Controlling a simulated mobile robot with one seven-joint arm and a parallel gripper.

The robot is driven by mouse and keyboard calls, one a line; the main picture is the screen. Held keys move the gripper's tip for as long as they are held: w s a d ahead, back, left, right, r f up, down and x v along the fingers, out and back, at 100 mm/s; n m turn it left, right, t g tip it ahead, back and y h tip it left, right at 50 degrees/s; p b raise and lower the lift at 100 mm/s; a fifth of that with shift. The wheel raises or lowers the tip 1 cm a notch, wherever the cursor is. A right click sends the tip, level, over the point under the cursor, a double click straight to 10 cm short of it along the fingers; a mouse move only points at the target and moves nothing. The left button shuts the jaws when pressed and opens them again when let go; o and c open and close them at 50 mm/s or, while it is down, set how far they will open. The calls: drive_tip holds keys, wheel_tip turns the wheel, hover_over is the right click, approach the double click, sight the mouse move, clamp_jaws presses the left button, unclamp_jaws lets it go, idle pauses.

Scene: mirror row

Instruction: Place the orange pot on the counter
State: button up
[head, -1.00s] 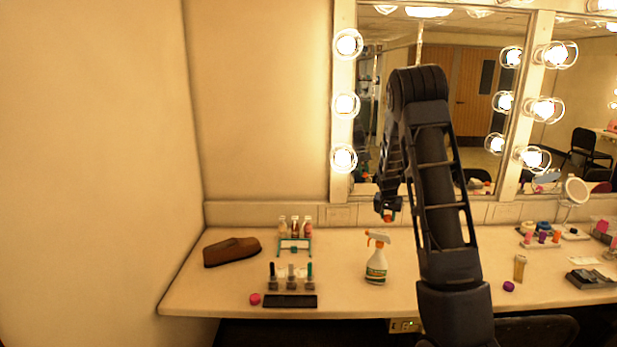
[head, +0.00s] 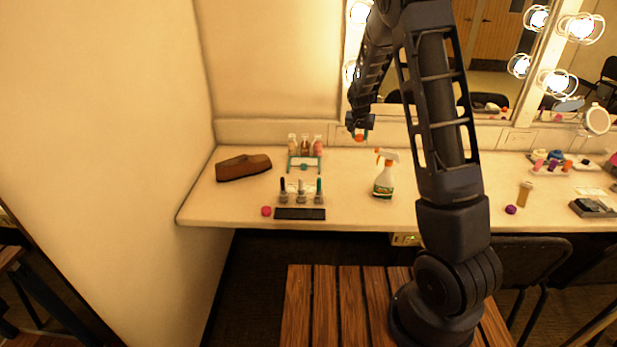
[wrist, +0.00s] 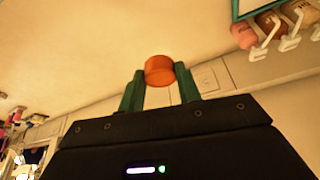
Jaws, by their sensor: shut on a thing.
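The orange pot (wrist: 159,70) is a small round thing between the two teal fingertips in the wrist view. My gripper (wrist: 160,86) is shut on it. In the head view the orange pot (head: 359,137) shows small beneath my gripper (head: 360,134), near the back of the counter (head: 345,200). It appears held above the counter; the exact height is hard to tell. The gripper is to the right of the bottle rack and behind and left of the spray bottle.
A spray bottle (head: 384,178) stands on the counter. A purple pot (head: 511,209) lies right. The counter's middle front has free room.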

wheel_tip(320, 180, up, 2)
hover_over(308, 186)
drive_tip(key=s, duration=0.1)
drive_tip(key=shift+n, duration=0.3)
wheel_tip(308, 186, down, 20)
drive_tip(key=shift+a+r, duration=0.1)
drive_tip(key=shift+a, duration=0.05)
drive_tip(key=o, duration=1)
